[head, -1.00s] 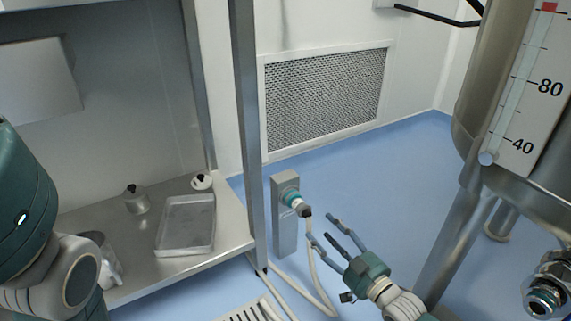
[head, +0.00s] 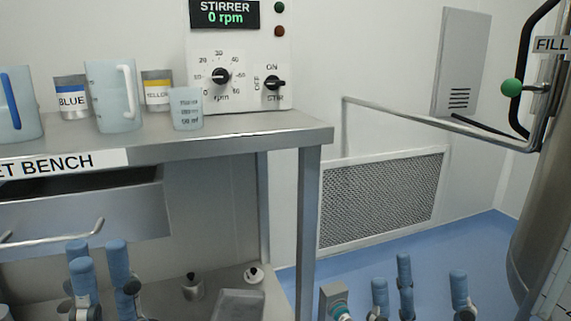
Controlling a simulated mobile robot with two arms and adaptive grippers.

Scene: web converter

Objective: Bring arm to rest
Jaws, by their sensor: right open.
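My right gripper (head: 420,282) shows at the bottom edge, right of centre. Its blue fingers point up and are spread apart, with nothing visible between them. Its palm and arm are below the frame. My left gripper (head: 98,258) shows at the bottom left, in front of the bench, with blue fingers pointing up. Its palm is cut off, and I cannot tell whether it is open or shut.
The bench (head: 240,123) holds a BLUE tin (head: 72,98), a YELLOW tin (head: 157,92), jugs (head: 112,97) and a small beaker (head: 186,110). A drawer handle (head: 60,235) is near my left gripper. A grey post (head: 333,297) stands left of my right gripper. The vessel (head: 545,200) is at right.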

